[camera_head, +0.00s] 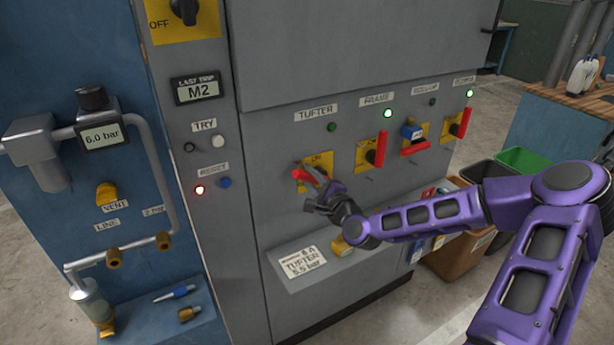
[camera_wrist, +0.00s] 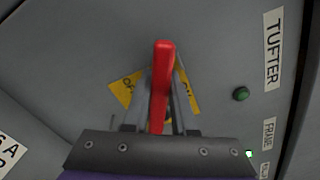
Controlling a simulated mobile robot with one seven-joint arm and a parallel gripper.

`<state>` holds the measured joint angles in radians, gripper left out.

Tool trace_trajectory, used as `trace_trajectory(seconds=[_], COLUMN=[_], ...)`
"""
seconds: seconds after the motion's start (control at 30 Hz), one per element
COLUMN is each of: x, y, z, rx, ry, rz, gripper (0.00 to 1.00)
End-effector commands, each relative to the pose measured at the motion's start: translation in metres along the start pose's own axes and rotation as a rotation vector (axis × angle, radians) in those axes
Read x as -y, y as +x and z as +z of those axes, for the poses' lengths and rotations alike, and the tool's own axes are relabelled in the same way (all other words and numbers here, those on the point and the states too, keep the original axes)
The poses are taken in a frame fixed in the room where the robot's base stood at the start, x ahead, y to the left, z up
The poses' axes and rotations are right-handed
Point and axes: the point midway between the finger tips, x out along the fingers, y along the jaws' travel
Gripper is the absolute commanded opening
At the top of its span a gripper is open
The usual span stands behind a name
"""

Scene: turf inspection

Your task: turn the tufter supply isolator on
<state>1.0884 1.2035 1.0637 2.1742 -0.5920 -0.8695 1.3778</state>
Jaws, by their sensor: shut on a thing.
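The tufter isolator has a red handle (camera_head: 305,174) on a yellow plate (camera_head: 321,160), below the TUFTER label (camera_head: 316,111). The handle lies about crosswise on the panel. The tufter lamp (camera_head: 332,127) is dark green and looks unlit. My gripper (camera_head: 313,184) is at this handle, shut on it. In the wrist view the red handle (camera_wrist: 162,82) stands between the two fingers of my gripper (camera_wrist: 160,115). The fingers hide the lower part of the handle and much of the plate.
To the right, the FRAME handle (camera_head: 381,149) and the far-right handle (camera_head: 466,122) stand upright with lit green lamps. The ROLL-UP handle (camera_head: 415,147) lies crosswise with a blue padlock (camera_head: 411,131) above it. A ledge (camera_head: 285,282) with a tufter card juts out below.

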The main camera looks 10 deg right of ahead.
Motion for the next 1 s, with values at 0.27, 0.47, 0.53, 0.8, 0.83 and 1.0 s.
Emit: trace_trajectory(seconds=[0.27,0.47,0.53,0.8,0.83,1.0], x=[0.015,0.022,0.025,0.035,0.036,0.039], y=[0.0,0.0,-0.001,0.0,0.0,0.0], z=[-0.003,-0.006,-0.008,-0.015,-0.016,-0.02], rx=[-0.001,-0.001,-0.001,0.0,0.0,0.001], ry=[0.27,0.46,0.527,0.768,0.792,0.91], rz=[-0.004,-0.005,-0.005,-0.005,-0.004,-0.002], gripper=[0.0,0.0,0.0,0.0,0.0,0.0])
